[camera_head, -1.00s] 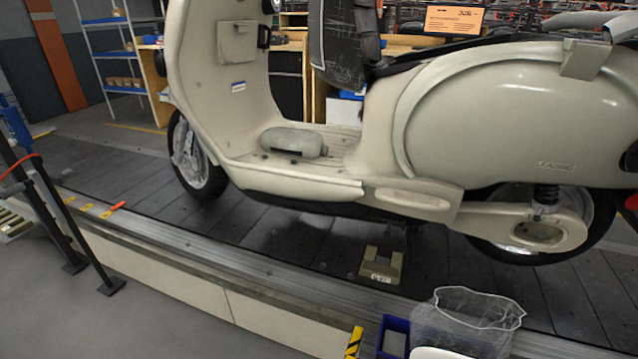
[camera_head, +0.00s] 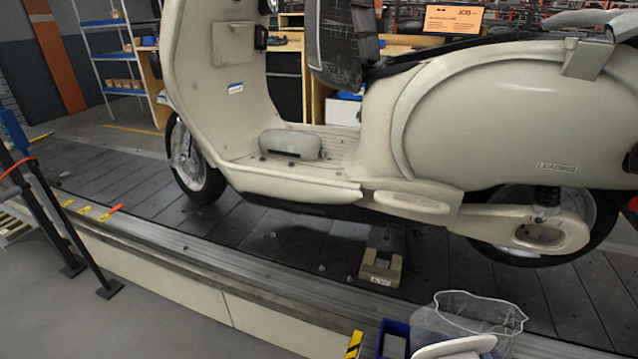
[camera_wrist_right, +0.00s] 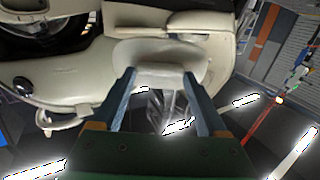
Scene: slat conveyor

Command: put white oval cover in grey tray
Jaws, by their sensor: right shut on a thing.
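In the right wrist view my right gripper (camera_wrist_right: 160,88) is shut on a pale, rounded piece, which I take to be the white oval cover (camera_wrist_right: 160,52). It is wider than the gap between the fingers and sits at their tips. In the head view a white rounded piece (camera_head: 455,347) shows at the bottom edge, partly cut off; I cannot tell whether it is the cover or part of my arm. A rounded grey-white piece (camera_head: 290,144) lies on the scooter's footboard. I cannot make out a grey tray. My left gripper is out of view.
A cream scooter (camera_head: 490,110) stands on the dark slat conveyor (camera_head: 270,240). A blue bin (camera_head: 392,338) and a clear bag-lined bin (camera_head: 465,318) stand at the near edge. A small beige block (camera_head: 381,268) sits under the scooter. Black posts (camera_head: 75,235) stand at the left.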

